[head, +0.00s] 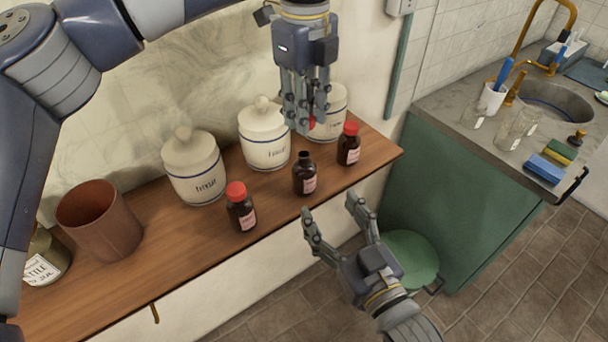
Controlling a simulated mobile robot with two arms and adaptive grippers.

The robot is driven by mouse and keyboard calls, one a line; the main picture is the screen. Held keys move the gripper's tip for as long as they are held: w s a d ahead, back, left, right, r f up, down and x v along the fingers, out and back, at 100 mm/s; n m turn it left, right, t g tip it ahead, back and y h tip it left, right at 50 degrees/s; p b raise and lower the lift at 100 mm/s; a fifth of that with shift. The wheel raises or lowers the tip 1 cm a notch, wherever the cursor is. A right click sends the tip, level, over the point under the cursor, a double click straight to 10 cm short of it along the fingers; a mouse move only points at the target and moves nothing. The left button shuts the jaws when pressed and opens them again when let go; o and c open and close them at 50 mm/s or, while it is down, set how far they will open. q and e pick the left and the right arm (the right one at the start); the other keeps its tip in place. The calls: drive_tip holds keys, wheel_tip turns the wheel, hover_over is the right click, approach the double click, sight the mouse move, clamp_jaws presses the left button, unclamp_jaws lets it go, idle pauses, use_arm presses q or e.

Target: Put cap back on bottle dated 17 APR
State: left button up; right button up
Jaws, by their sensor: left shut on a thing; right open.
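Three small brown bottles with pink labels stand upright on a wooden shelf (130,282). The middle bottle (304,176) has no cap and its dark neck shows. The left bottle (241,211) and the right bottle (348,149) wear red caps. The label dates are too small to read. My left gripper (305,122) points down above and behind the uncapped bottle, shut on a red cap (312,123) that shows only partly between its fingers. My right gripper (333,216) is open and empty, in front of the shelf edge, below and right of the uncapped bottle.
Three white lidded jars stand behind the bottles: left (194,170), middle (264,136) and right (330,110), partly hidden by my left gripper. A brown cup (100,220) and a labelled jar (45,258) stand at left. A green stool (412,258) and sink counter (450,105) are at right.

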use_arm(q)
drive_tip(key=shift+w, duration=0.1)
drive_tip(key=shift+w+a+f, duration=0.1)
drive_tip(key=shift+w+a, duration=0.05)
use_arm(e)
drive_tip(key=x, duration=1.2)
drive_tip(key=shift+w+a+f, duration=0.15)
drive_tip(key=shift+w, duration=0.05)
clamp_jaws()
use_arm(q)
hover_over(304, 154)
drive_tip(key=shift+f, duration=2.5)
drive_tip(key=shift+f, duration=0.9)
drive_tip(key=shift+f, duration=0.55)
